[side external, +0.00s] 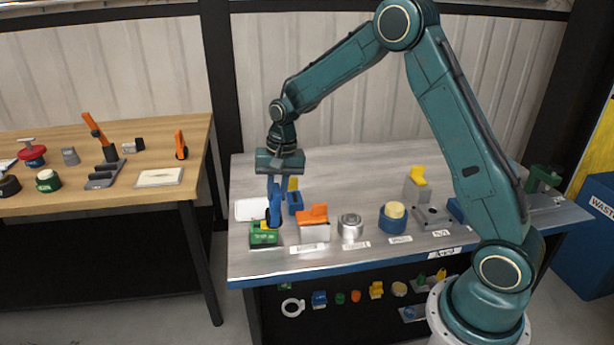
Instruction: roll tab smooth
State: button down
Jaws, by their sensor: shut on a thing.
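My gripper (275,182) points down at the left end of the metal bench. It is shut on the upper part of an upright blue tool (274,203), which looks like a hand roller. The tool's dark lower end is at a green block (263,239) with a small yellow part on top, perhaps the tab. I cannot tell whether the tool touches the block or the yellow part. The tool partly hides the block's top.
A white plate (246,209) lies left of the tool, and a blue holder (295,203) stands to its right. An orange-topped block (313,221), a metal cylinder (350,227) and a blue round holder (392,221) follow rightward. The bench's rear middle is clear.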

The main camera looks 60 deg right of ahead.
jog(key=shift+s+f, duration=0.25)
jog(key=shift+f, duration=0.05)
jog(key=shift+w+a+r, duration=0.2)
jog(key=shift+w+a, duration=0.65)
jog(key=shift+a, duration=0.1)
jog(key=shift+w+a+r, duration=0.3)
jog(key=shift+w+a, duration=0.25)
jog(key=shift+w, duration=0.15)
jog(key=shift+f, duration=0.1)
jog(key=shift+s+d, duration=0.1)
jog(key=shift+d, duration=0.05)
